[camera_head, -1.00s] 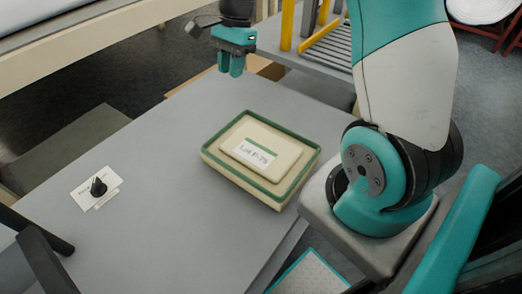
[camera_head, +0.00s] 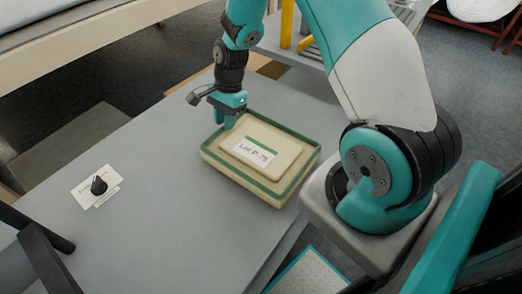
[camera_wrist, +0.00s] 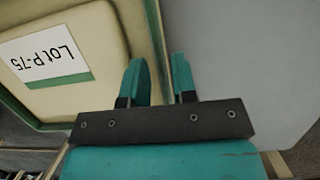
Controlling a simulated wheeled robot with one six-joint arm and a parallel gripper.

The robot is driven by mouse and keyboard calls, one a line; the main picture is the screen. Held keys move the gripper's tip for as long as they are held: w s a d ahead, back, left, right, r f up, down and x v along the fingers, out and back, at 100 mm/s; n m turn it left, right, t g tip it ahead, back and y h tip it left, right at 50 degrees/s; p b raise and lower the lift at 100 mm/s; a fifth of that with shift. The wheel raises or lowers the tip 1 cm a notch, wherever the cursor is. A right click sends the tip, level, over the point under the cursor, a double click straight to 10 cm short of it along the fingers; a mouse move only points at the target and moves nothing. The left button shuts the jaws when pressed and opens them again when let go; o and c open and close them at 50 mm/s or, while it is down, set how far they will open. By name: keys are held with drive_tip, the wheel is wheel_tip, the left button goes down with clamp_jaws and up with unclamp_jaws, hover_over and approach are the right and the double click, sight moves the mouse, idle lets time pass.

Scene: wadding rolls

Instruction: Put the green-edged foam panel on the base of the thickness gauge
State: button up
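A cream rectangular piece with a green border (camera_head: 275,185) lies on the grey table; this looks like the green-edged foam panel, though it could be a shallow tray. A smaller raised cream slab (camera_head: 272,142) with a white "Lot P-75" label and green strip sits in its middle; it also shows in the wrist view (camera_wrist: 98,22). My gripper (camera_head: 230,122) is at the far left corner of the green-bordered piece. In the wrist view my gripper (camera_wrist: 158,75) has its fingers apart, with the piece's edge running between them. Contact cannot be told. I cannot identify a thickness gauge.
A black knob (camera_head: 98,186) on a white card stands at the table's left. The grey table (camera_head: 165,200) is clear between it and the green-bordered piece. Yellow posts (camera_head: 287,25) stand behind.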

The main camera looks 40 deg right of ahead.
drive_tip(key=shift+f, duration=0.15)
clamp_jaws()
